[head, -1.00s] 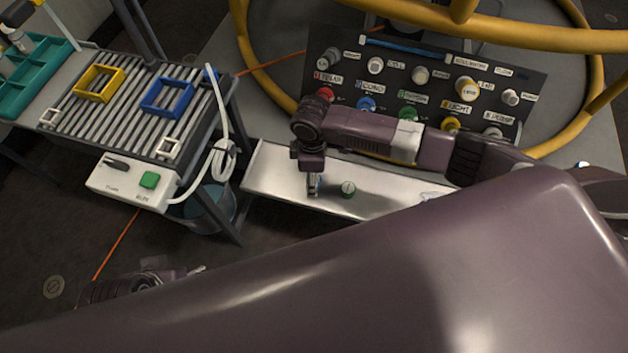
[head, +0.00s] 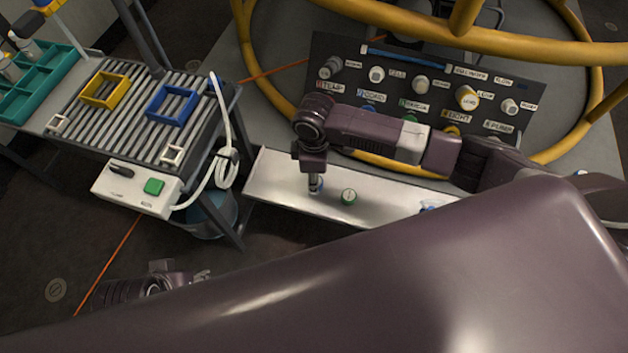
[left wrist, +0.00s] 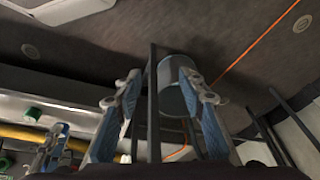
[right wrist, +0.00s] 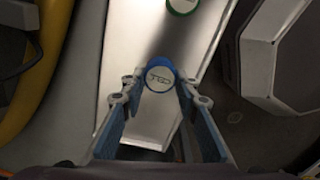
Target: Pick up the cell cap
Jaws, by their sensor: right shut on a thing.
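The cell cap (right wrist: 160,77) is a round cap with a blue rim and a pale, lettered top, in the right wrist view. My right gripper (right wrist: 158,92) is shut on it, one finger on each side. In the head view my right gripper (head: 315,187) points down over the left part of the pale tray (head: 275,178), with the cap mostly hidden under it. I cannot tell whether the cap touches the tray. My left gripper (head: 203,275) is low at the left, away from the tray. Its fingers stand apart and empty in the left wrist view (left wrist: 160,100).
A green cap (head: 348,197) stands on the tray just right of my right gripper. A dark panel (head: 335,50) with labelled knobs rises behind, under yellow tubing (head: 540,38). A slatted bench (head: 130,120) with yellow and blue frames and a bucket (head: 210,208) are at the left.

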